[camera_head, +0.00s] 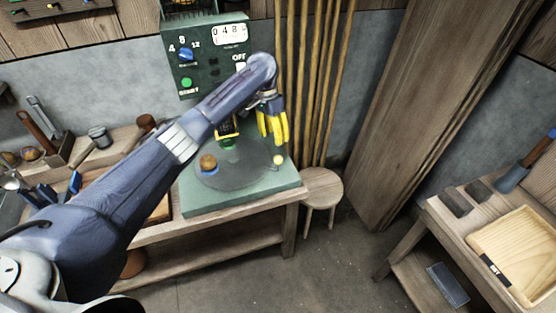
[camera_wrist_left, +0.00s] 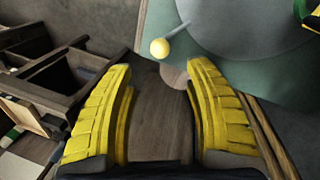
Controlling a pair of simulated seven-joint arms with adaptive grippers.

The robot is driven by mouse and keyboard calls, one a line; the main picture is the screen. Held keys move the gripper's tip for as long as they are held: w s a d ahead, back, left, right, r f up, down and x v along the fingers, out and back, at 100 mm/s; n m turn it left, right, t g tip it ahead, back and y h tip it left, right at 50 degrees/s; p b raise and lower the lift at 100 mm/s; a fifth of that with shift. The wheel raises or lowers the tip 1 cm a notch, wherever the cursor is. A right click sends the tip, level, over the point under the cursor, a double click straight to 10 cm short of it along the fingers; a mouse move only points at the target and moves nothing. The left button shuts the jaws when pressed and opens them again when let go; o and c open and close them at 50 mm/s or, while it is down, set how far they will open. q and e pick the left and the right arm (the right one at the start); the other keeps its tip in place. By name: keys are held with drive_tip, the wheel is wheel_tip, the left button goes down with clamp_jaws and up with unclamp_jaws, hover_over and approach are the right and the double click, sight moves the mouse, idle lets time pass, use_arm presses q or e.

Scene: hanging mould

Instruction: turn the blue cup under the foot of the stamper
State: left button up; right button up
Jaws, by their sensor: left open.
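The blue cup (camera_head: 209,172) sits on the left part of a round grey turntable (camera_head: 235,182), with something brown and rounded in it. The stamper (camera_head: 228,128) stands behind the turntable, partly hidden by my left arm; a yellow and black part of it shows. The cup is to the front left of the stamper. A yellow ball knob (camera_head: 278,160) on a short rod sticks out at the turntable's right edge; it also shows in the left wrist view (camera_wrist_left: 159,48). My left gripper (camera_head: 272,138) is open and empty, with its yellow fingers pointing down near the knob.
The turntable rests on a green base (camera_head: 250,198) on the wooden bench. A green control panel (camera_head: 208,60) is on the wall behind. A round stool (camera_head: 322,187) and poles (camera_head: 310,80) stand to the right. A wooden tray (camera_head: 515,250) lies on the far right table.

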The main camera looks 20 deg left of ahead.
sight(277, 156)
use_arm(q)
drive_tip(key=f, duration=0.3)
drive_tip(key=d+f, duration=0.1)
drive_tip(key=f, duration=0.3)
drive_tip(key=s+f, duration=0.1)
drive_tip(key=f, duration=0.2)
drive_tip(key=shift+s+d+f, duration=0.1)
drive_tip(key=shift+d+f, duration=0.25)
drive_tip(key=shift+c, duration=0.5)
clamp_jaws()
